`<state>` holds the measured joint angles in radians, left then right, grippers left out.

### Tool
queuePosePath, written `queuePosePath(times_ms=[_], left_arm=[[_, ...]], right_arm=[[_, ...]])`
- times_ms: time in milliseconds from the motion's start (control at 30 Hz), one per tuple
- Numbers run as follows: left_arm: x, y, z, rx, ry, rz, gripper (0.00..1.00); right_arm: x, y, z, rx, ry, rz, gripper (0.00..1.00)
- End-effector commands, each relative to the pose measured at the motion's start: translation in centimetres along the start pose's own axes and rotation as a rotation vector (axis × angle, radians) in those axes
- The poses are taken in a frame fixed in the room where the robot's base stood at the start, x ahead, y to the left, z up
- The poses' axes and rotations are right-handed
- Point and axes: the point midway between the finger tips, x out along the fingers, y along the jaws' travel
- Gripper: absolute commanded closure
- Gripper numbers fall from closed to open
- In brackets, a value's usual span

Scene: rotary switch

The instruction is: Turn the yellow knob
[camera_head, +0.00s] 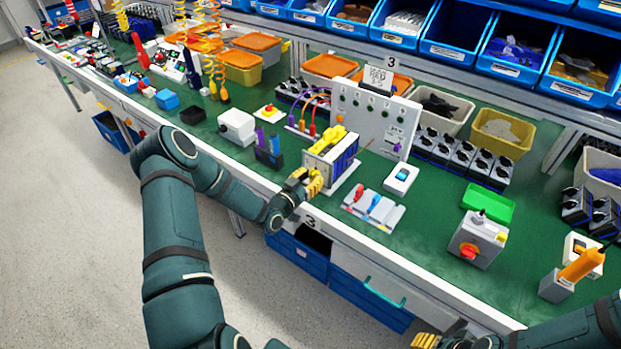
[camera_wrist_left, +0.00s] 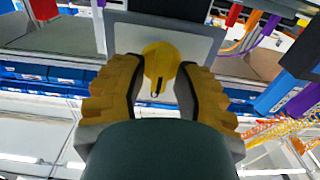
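The yellow knob (camera_wrist_left: 162,66) is round with a dark slot-like mark. It sits on a pale panel (camera_wrist_left: 205,44) in the left wrist view. In the head view the knob is hidden behind my left gripper (camera_head: 313,181), which is at the front of a box-shaped unit (camera_head: 331,155) with yellow parts on top. My left gripper's yellow-brown fingers (camera_wrist_left: 160,82) flank the knob, their tips close to its left and right edges. Whether they press on it cannot be told. My right gripper (camera_head: 427,341) shows only partly at the bottom edge, away from the bench.
The green bench top (camera_head: 425,232) is crowded. Red and blue levers (camera_head: 367,202) on a grey base lie right of the unit. A tall grey panel (camera_head: 374,117) stands behind it. A grey box with a red knob (camera_head: 477,239) is farther right. Blue drawers (camera_head: 298,258) are below.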

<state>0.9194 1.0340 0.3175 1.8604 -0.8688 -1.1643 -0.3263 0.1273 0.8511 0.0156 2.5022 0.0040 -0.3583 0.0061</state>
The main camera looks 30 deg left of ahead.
Motion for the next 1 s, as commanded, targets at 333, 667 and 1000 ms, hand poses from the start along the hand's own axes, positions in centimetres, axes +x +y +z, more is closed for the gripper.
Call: queuePosePath(times_ms=[333,667,1000], left_arm=[[0.0,0.0,0.0,0.000,0.000,0.000,1.00],[0.0,-0.1,0.1,-0.081,0.001,-0.001,1.00],[0.0,-0.1,0.2,-0.345,0.002,0.000,1.00]], right_arm=[[0.0,0.0,0.0,0.000,0.000,0.000,0.53],[0.8,0.3,0.3,-0.002,-0.006,-0.001,0.53],[2.7,1.0,1.1,-0.007,-0.023,-0.002,0.53]])
